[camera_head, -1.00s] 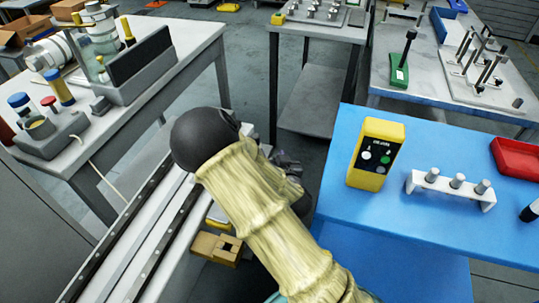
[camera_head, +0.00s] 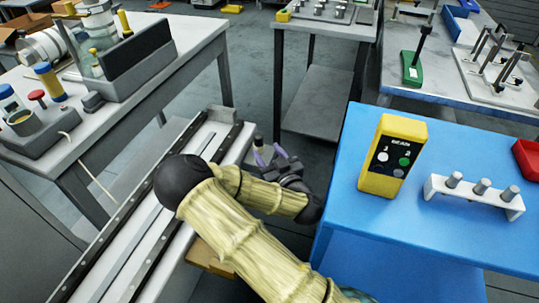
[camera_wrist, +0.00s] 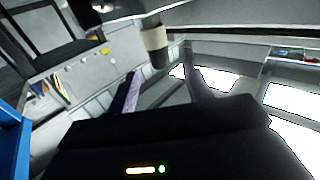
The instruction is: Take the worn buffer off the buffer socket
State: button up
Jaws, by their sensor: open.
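My gripper (camera_head: 268,154) is open, its two purple fingers pointing up beside the far end of the long rail. In the wrist view, its fingers (camera_wrist: 162,82) stand apart with a gap between them. A short upright cylinder (camera_wrist: 154,48), dark at its lower end with a pale band above, shows just beyond the gap. It may be the worn buffer, but I cannot tell for sure. The buffer socket cannot be made out clearly.
A long rail with dark edges (camera_head: 127,232) runs left of my arm. The blue table (camera_head: 437,238) on the right carries a yellow control box (camera_head: 393,155) and a white stand with grey pegs (camera_head: 474,196). A grey bench (camera_head: 90,140) stands at left.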

aim_at(259, 136)
jog(key=shift+s, duration=0.15)
jog(key=shift+w+d, duration=0.1)
jog(key=shift+w, duration=0.35)
jog(key=shift+x, duration=3.35)
jog(key=shift+s, duration=0.1)
jog(key=c, duration=1)
jog(key=shift+a+r, duration=0.25)
jog(key=shift+r, duration=0.2)
jog(key=shift+s+d+r+p, duration=0.1)
jog(key=shift+d+r+p, duration=0.05)
jog(key=shift+r+p, duration=2.15)
jog(key=shift+r, duration=0.2)
